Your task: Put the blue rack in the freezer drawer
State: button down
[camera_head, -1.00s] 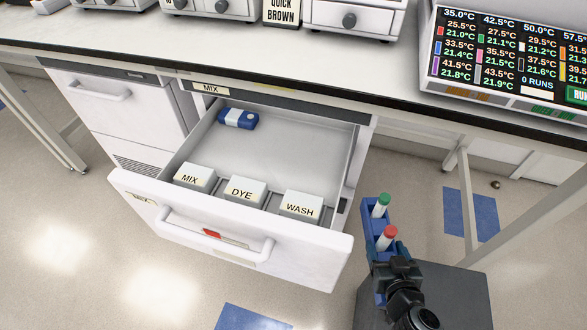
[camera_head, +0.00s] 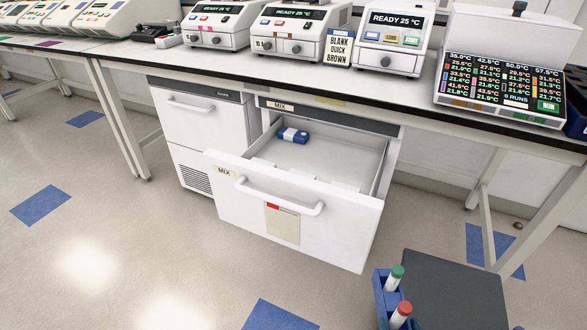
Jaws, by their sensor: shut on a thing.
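The blue rack (camera_head: 381,299) is at the bottom right of the head view, cut off by the lower edge. It holds a tube with a green cap (camera_head: 397,271) and a tube with a red cap (camera_head: 404,308). My gripper (camera_head: 411,325) is shut on the rack; only a sliver of it shows at the bottom edge, the rest is out of frame. The freezer drawer (camera_head: 300,225), labelled MIX, is pulled open under the bench. The rack is in front and to the right of it, apart from it. A blue and white object (camera_head: 293,135) lies inside at the back left.
White blocks (camera_head: 345,188) inside the drawer's front are mostly hidden by its front panel. A dark grey box top (camera_head: 455,290) is right of the rack. Bench legs (camera_head: 545,220) stand at right. Thermal cyclers (camera_head: 390,40) and a temperature display (camera_head: 505,90) are on the bench.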

aim_at(314, 166)
jog(key=j+u, duration=0.15)
jog(key=u, duration=2.2)
jog(key=i+l, duration=0.5)
jog(key=i, duration=0.2)
jog(key=i+l, duration=0.55)
jog(key=i, duration=0.15)
jog(key=i+l+u, duration=0.1)
jog(key=i+l, duration=0.4)
jog(key=i, duration=0.2)
jog(key=i+j+z, duration=0.15)
jog(key=i, duration=2)
jog(key=z, duration=2.3)
jog(key=i+j, duration=0.05)
